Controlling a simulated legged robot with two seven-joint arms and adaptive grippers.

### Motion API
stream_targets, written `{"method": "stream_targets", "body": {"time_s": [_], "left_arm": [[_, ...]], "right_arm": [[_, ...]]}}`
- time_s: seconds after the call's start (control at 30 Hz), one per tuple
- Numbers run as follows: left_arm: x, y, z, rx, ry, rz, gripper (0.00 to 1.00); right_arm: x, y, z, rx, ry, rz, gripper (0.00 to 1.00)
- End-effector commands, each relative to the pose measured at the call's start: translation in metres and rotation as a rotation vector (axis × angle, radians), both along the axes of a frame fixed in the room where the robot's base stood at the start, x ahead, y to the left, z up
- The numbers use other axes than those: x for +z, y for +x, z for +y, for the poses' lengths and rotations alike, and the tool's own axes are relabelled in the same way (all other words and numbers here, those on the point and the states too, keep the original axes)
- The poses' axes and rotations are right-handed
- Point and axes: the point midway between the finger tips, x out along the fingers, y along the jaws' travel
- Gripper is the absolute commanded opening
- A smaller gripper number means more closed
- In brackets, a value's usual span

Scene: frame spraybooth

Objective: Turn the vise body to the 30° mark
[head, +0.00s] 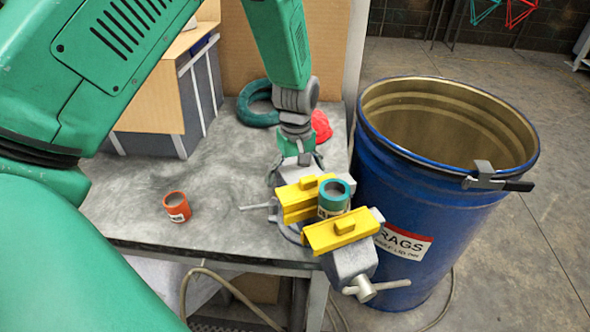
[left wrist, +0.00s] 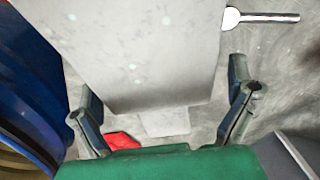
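The grey vise (head: 352,262) stands at the table's right front corner. Its yellow jaw pads (head: 342,231) hold a small teal can (head: 333,197) between them. My left gripper (head: 300,168) is at the rear end of the vise body, pointing down. In the left wrist view its two fingers (left wrist: 163,112) are spread on either side of the grey vise body (left wrist: 150,60), and I cannot tell whether they touch it. No angle marks are readable on the vise base, which is largely hidden. My right gripper is not in view.
A blue rags drum (head: 400,190) stands close to the right of the vise. On the table (head: 130,215) are an orange can (head: 176,206), a teal ring coil (head: 258,104) and a red cloth-like item (head: 321,125). The table's left middle is fairly clear.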

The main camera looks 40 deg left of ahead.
Motion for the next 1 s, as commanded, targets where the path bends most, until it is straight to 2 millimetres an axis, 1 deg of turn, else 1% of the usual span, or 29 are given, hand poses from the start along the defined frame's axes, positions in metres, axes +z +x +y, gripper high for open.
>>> {"method": "stream_targets", "body": {"time_s": [0.17,0.27,0.37,0.6,0.7,0.83,0.9,1.0], "left_arm": [[0.001,0.003,0.005,0.001,-0.001,-0.006,0.98],[0.006,0.004,0.006,0.001,-0.001,-0.008,0.98],[0.021,0.005,0.006,0.001,0.000,-0.011,0.98],[0.073,0.004,0.003,0.000,0.001,-0.012,0.98],[0.092,0.004,0.002,0.000,0.002,-0.010,0.98],[0.110,0.004,-0.001,-0.001,0.003,-0.006,0.98],[0.116,0.004,-0.001,0.000,0.003,-0.006,0.98],[0.120,0.003,0.000,0.000,0.001,-0.004,0.98]], "right_arm": [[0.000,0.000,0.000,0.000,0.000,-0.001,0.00],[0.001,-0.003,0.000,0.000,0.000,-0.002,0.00],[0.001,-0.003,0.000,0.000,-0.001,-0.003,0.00],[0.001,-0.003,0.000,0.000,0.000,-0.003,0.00],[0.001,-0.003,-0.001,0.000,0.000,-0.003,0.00],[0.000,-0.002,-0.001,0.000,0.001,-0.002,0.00],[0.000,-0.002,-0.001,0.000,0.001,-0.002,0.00],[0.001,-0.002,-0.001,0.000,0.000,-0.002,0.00]]}}
